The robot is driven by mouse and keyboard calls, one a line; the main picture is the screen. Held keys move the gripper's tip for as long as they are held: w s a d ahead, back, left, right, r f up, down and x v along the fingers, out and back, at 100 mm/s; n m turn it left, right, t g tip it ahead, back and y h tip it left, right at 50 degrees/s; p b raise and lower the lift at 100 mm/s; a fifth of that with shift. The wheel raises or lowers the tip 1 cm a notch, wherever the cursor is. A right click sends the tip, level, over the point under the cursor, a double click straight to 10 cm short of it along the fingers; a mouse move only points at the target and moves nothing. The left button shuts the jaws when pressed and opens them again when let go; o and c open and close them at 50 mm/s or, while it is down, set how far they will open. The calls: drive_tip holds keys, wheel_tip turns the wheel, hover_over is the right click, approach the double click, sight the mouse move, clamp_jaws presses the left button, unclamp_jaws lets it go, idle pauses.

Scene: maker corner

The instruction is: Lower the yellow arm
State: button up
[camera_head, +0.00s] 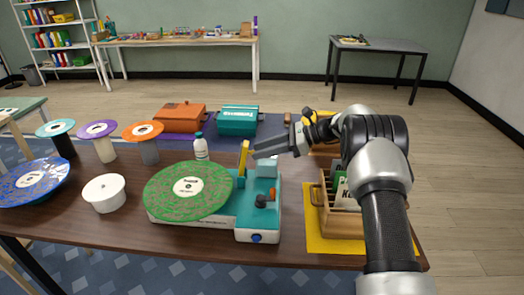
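The yellow arm (244,158) stands raised and nearly upright on the teal-and-white record player (258,220), at the right of the green speckled disc (188,190). My gripper (262,149) reaches in from the right, with its fingers pointing left toward the yellow arm. The fingertips appear just right of the yellow arm, close to its upper part; I cannot tell whether they touch it. The fingers overlap in this view, so the gap between them is unclear. Part of the player behind my gripper is hidden.
A wooden crate of sleeves (328,219) stands on a yellow mat (322,245) to the right. A white bottle (200,149) stands behind the disc. Several discs on stands and a white round container (104,194) are left. Orange (181,119) and teal (237,122) cases are behind.

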drive_tip(key=shift+a, duration=0.2)
drive_tip(key=shift+c, duration=0.5)
clamp_jaws()
